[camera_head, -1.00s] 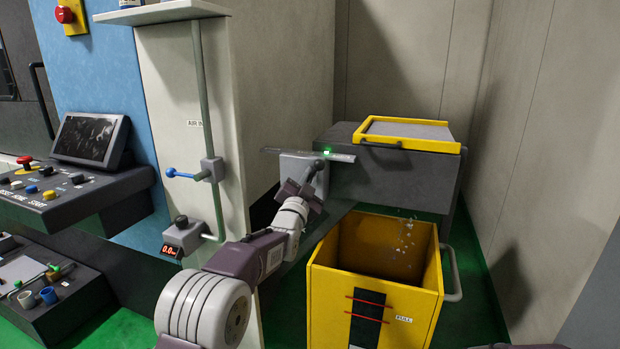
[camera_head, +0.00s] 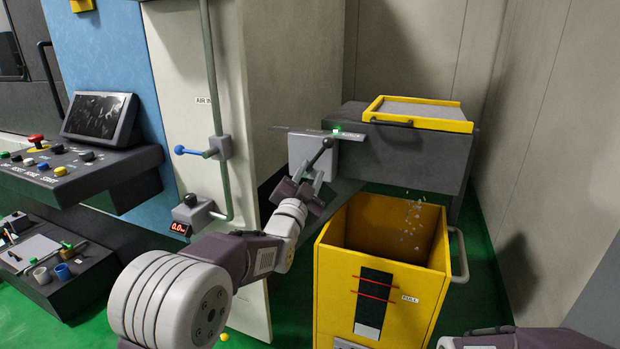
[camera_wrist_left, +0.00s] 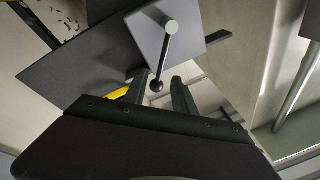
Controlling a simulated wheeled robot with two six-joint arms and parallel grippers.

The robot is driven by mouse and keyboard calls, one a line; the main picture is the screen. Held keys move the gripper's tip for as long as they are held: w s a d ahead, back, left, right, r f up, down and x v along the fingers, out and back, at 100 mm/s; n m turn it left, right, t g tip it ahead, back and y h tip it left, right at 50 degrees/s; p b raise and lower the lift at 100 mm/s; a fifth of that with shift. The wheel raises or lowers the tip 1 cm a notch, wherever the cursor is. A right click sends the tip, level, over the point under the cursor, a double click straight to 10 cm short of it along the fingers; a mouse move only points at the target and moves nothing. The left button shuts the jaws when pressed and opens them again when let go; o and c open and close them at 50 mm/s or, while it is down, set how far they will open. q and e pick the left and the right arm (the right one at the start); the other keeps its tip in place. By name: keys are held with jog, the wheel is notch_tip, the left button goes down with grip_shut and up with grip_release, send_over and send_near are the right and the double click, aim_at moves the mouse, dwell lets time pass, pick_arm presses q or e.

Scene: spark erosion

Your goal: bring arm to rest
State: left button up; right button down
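My left arm reaches from the bottom left of the head view to a grey box with a dark lever (camera_head: 321,154) on the dark machine. My left gripper (camera_head: 309,184) is just below the lever, with its fingers apart. In the left wrist view the gripper (camera_wrist_left: 158,95) is open and empty; the lever's ball end (camera_wrist_left: 156,86) shows between and beyond the fingertips, and contact cannot be told. Part of my right arm (camera_head: 525,340) shows at the bottom right; its gripper is out of view.
A yellow bin (camera_head: 397,307) labelled FULL stands right of my left arm, with pale flecks above it. A control panel (camera_head: 75,180), a screen (camera_head: 99,116) and a blue-handled valve (camera_head: 195,151) are at left. A yellow-framed lid (camera_head: 418,112) tops the dark machine.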

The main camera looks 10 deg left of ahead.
pick_arm(q)
jog(key=shift+s+f, duration=0.1)
jog(key=shift+s, duration=0.2)
